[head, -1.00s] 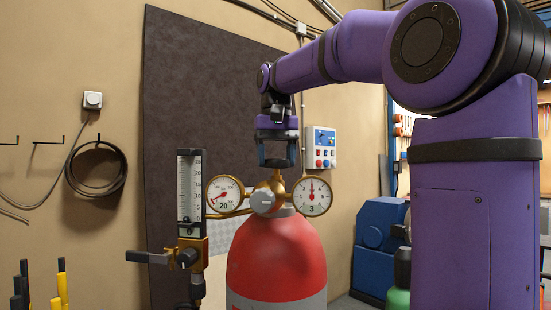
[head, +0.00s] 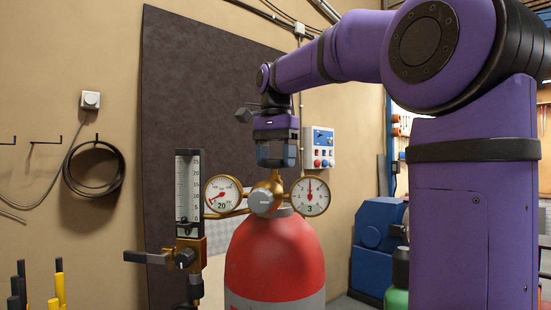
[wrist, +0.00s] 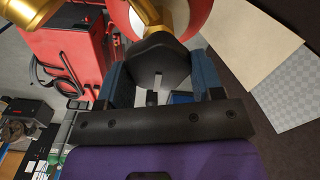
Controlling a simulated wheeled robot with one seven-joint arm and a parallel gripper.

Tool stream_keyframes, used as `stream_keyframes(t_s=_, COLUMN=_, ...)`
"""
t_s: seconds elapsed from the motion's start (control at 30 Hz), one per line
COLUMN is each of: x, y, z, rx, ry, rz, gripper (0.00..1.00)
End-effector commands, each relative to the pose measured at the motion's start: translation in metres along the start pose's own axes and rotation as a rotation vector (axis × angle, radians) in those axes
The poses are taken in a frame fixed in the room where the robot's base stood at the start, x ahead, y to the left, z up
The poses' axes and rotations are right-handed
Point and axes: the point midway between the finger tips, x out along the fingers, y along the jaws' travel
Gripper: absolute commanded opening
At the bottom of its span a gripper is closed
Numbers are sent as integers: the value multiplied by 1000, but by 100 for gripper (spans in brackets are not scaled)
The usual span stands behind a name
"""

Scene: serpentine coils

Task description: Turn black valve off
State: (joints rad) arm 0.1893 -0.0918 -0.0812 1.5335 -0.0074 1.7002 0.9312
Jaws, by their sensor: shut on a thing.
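My gripper is shut on this knob. In the head view my gripper (head: 277,155) is over the brass valve body (head: 275,181) on top of the red gas cylinder (head: 276,255). The fingers hide the knob in the head view.
Two round gauges, left (head: 222,193) and right (head: 310,196), flank a grey knob (head: 261,200) just below my gripper. A flow meter (head: 188,190) with a black lever (head: 147,258) stands at left. Blue machinery (head: 377,245) is behind at right.

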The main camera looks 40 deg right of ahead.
Motion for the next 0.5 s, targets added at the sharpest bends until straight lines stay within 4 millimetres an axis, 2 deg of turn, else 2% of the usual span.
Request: stream_keyframes(t_s=0.5, x=-1, y=0, z=0, rx=37, ry=2, rz=-3, gripper=37)
